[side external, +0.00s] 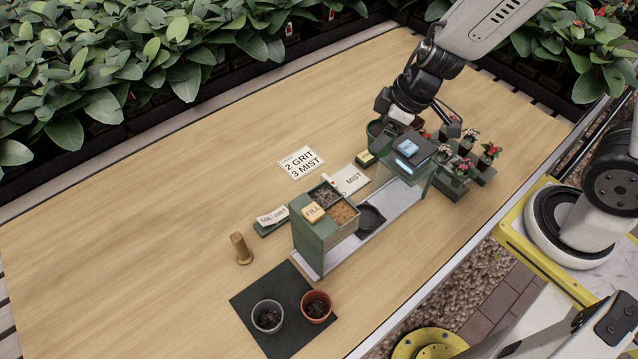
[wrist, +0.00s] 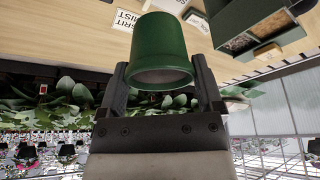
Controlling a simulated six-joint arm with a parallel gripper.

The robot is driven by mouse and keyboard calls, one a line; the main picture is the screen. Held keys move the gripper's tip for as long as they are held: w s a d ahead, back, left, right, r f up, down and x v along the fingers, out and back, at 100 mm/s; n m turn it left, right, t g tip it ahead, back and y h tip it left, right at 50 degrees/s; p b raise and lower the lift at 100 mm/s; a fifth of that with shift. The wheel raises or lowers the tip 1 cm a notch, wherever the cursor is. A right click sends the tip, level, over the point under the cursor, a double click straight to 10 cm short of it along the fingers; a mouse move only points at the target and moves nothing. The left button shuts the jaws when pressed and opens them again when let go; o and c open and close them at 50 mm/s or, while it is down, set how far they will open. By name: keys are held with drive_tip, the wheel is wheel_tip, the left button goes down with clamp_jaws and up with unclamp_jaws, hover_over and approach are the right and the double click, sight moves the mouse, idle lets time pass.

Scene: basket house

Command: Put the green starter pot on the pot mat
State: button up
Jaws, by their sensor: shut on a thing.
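The green starter pot (side external: 375,130) is held by my gripper (side external: 390,122) at the far side of the bench, just left of the green dispenser stand. In the wrist view the green pot (wrist: 160,45) sits between the two fingers of my gripper (wrist: 165,80), one finger on each side. I cannot tell whether the pot touches the bench. The dark pot mat (side external: 262,297) lies flat at the near left of the bench. A grey pot (side external: 267,316) and a terracotta pot (side external: 316,305), both with dark soil, stand on its front part.
A green bin unit (side external: 320,232) with grit and soil stands between my gripper and the mat. Flower pots (side external: 465,160) stand right of my gripper. The bench's left side is clear.

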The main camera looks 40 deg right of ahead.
drive_tip(key=w+d+m+h, duration=0.1)
drive_tip(key=w+d+m, duration=0.2)
drive_tip(key=d, duration=0.3)
drive_tip(key=w+d+m+t+h, duration=0.1)
drive_tip(key=w+d+m, duration=0.2)
drive_tip(key=d, duration=0.4)
drive_tip(key=shift+m+h, duration=0.3)
drive_tip(key=shift+m, duration=0.3)
drive_tip(key=shift+w, duration=0.1)
drive_tip(key=w+a+r+n+y, duration=0.2)
drive_tip(key=w+a+r+n, duration=0.15)
drive_tip(key=a+n, duration=0.3)
drive_tip(key=s+d+f+m+h, duration=0.2)
drive_tip(key=s+d+f+m, duration=0.1)
drive_tip(key=d+m, duration=0.3)
drive_tip(key=shift+s+d+f, duration=0.25)
drive_tip(key=shift+s+d, duration=0.05)
idle(4.9)
